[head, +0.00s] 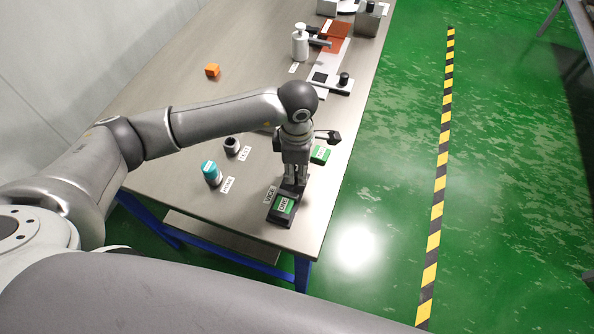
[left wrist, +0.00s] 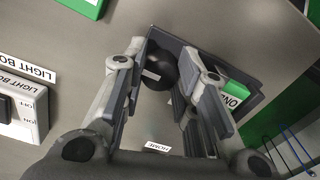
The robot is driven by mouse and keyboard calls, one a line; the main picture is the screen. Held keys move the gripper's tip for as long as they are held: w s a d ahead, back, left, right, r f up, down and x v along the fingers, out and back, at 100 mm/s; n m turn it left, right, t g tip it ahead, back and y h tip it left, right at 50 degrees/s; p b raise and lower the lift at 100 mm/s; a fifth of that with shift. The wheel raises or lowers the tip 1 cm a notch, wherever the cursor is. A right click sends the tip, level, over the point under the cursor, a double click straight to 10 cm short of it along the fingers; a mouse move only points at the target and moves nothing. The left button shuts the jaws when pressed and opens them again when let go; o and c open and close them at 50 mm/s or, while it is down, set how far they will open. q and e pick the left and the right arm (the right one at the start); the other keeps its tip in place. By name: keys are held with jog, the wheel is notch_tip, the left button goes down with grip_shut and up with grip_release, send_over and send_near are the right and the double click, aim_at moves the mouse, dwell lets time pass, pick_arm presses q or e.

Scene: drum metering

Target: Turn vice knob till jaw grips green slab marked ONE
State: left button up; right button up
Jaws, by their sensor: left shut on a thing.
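The dark vice (head: 270,216) stands at the table's near right corner, beside a VICE label. The green slab marked ONE (head: 286,205) lies in it; its edge also shows in the left wrist view (left wrist: 236,94). My left gripper (head: 294,184) points down at the far end of the vice. In the left wrist view its fingers (left wrist: 162,95) stand on both sides of the dark round vice knob (left wrist: 163,68), shut on it. Whether the jaw touches the slab is too small to tell. My right gripper is not in view.
A second green slab (head: 321,155) lies beyond the vice. A teal-capped jar (head: 211,174) and a dark round piece (head: 232,146) stand to the left. An orange cube (head: 212,70) and a white pump bottle (head: 300,43) are farther back. The table's right edge is close.

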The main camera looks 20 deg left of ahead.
aim_at(297, 171)
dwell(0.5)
pick_arm(q)
jog(key=o, duration=1)
notch_tip(297, 171, up, 12)
jog(key=shift+r, duration=0.1)
